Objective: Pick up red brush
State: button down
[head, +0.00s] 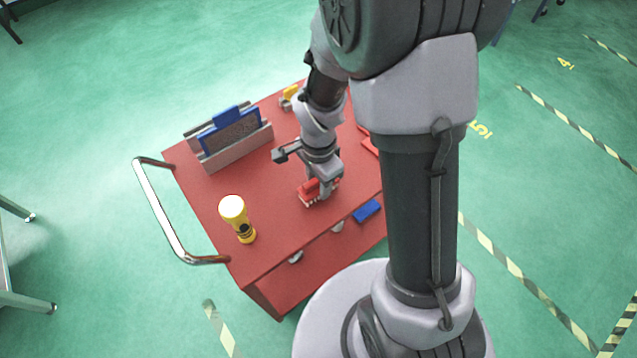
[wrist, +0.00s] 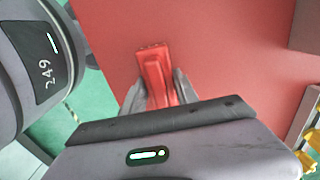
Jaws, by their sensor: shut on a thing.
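The red brush (head: 309,190) is at my gripper (head: 322,190), low over the red cart top near its front edge. In the wrist view the brush (wrist: 154,70) lies between the two grey fingers of my gripper (wrist: 157,90), which are shut on it. Part of the brush is hidden behind the gripper body. I cannot tell whether the brush touches the cart top.
The red cart (head: 210,195) has a chrome handle (head: 160,215) on its left. A blue block (head: 367,211) lies at the front right. A grey holder with a blue-framed piece (head: 230,133) stands at the back left.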

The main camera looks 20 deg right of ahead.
jog(key=shift+r+p, duration=0.4)
jog(key=shift+r, duration=0.2)
notch_tip(320, 180, up, 3)
jog(key=shift+f+p, duration=0.1)
jog(key=shift+p, duration=0.75)
jog(key=s+d+p, duration=0.1)
jog(key=s+d, duration=0.3)
jog(key=d, duration=0.2)
jog(key=s+d+r+p, duration=0.1)
jog(key=s+d+p, duration=0.1)
jog(key=s+d, duration=0.2)
jog(key=d, duration=0.3)
jog(key=shift+s+d, duration=0.25)
jog(key=shift+s, duration=0.05)
